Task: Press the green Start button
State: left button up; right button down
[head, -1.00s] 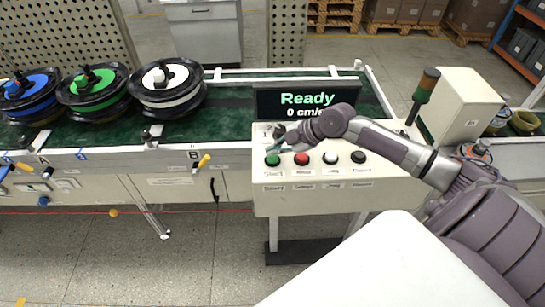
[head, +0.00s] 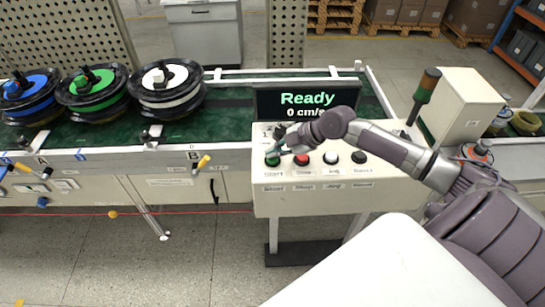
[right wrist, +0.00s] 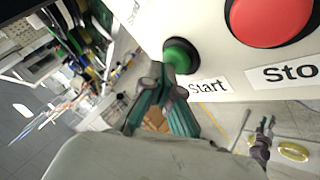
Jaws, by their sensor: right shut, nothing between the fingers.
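The green Start button (head: 272,161) is the leftmost on the front of the white control panel (head: 330,203). In the right wrist view the Start button (right wrist: 180,56) is at the upper middle, above its "Start" label. My right gripper (head: 277,148) is over the panel's left end, just above the Start button. In the right wrist view the closed fingertips of the right gripper (right wrist: 163,72) are right at the button's lower left edge; I cannot tell if they touch. The fingers hold nothing. The display (head: 306,104) reads "Ready, 0 cm/s". My left gripper is not in view.
A red Stop button (head: 302,160), a white button (head: 330,158) and a black button (head: 359,157) stand in a row to the right of Start. Wheels with blue, green and white hubs lie on the green conveyor (head: 228,118). A signal lamp (head: 424,92) stands on the right.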

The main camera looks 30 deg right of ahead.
jog(key=shift+f, duration=0.3)
dwell(0.4)
jog(key=shift+r, duration=0.1)
jog(key=shift+r+p, duration=0.45)
jog(key=shift+r, duration=0.45)
jog(key=shift+r+p, duration=1.9)
jog(key=shift+r, duration=0.65)
